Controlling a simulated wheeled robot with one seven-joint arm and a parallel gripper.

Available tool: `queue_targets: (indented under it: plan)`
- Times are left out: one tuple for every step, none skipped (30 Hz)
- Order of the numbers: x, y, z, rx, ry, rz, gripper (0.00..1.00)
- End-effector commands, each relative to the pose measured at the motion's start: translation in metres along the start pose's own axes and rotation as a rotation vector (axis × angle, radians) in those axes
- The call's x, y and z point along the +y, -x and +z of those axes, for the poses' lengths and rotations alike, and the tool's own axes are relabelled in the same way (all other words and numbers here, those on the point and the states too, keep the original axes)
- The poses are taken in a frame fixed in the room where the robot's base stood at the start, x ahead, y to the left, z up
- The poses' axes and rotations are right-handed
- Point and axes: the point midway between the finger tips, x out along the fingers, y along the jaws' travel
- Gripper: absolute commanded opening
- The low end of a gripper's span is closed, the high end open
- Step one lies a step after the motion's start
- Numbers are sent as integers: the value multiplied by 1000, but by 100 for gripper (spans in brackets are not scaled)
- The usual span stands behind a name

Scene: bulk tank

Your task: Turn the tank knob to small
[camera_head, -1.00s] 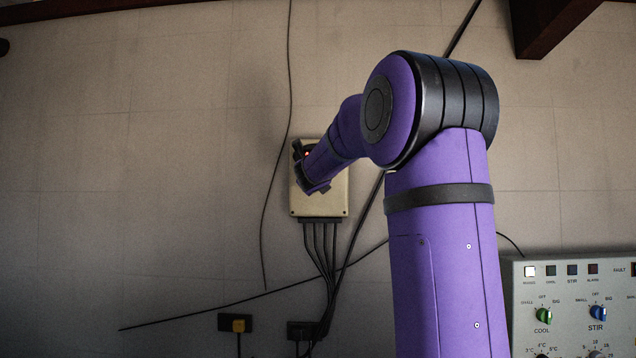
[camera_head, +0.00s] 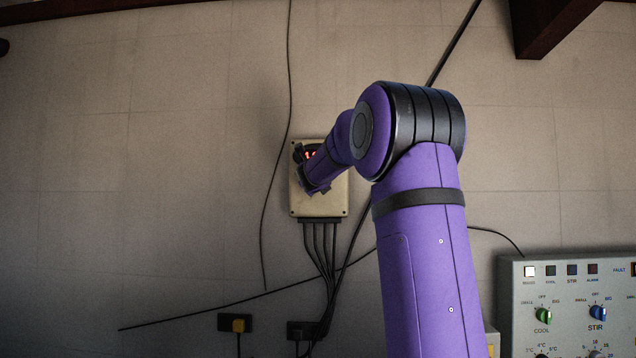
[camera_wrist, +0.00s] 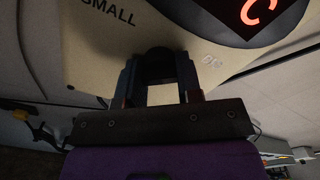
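The tank knob (camera_wrist: 158,63) is a dark rounded knob on the front of a beige wall box (camera_head: 324,206). In the wrist view the word SMALL is printed up and left of it, and a fainter label, not clearly readable, is at its right. My gripper (camera_wrist: 160,84) is at the box, with one finger on each side of the knob. The fingers are apart, and the knob fills most of the gap. I cannot tell whether they press on it. In the head view my own arm hides the knob.
A round dark display (camera_wrist: 262,14) with red characters sits on the box beside the knob. Cables (camera_head: 318,250) run down from the box to wall sockets (camera_head: 302,330). A grey control panel (camera_head: 520,300) with a green and a blue knob stands at lower right.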

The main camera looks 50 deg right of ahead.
Motion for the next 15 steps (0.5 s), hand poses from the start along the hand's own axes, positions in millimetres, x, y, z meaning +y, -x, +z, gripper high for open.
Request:
queue_targets:
  plan:
    - [0, 0, 0, 0, 0, 0, 9]
    - [0, 0, 0, 0, 1, 0, 9]
    - [0, 0, 0, 0, 2, 0, 9]
    - [0, 0, 0, 0, 4, 0, 9]
    - [0, 0, 0, 0, 7, 0, 9]
    - [0, 0, 0, 0, 14, 0, 9]
    - [0, 0, 0, 0, 20, 1, 9]
    - [0, 0, 0, -1, 27, 1, 9]
    - [1, 0, 0, -1, 39, 1, 9]
    - [1, 0, 1, -1, 51, 1, 9]
    - [1, 0, 1, -1, 63, 1, 9]
    - [1, 0, 0, -1, 83, 1, 9]
    - [0, 0, 0, 0, 100, 1, 9]
    - [0, 0, 0, 0, 119, 1, 9]
    - [1, 0, 1, -1, 146, 1, 9]
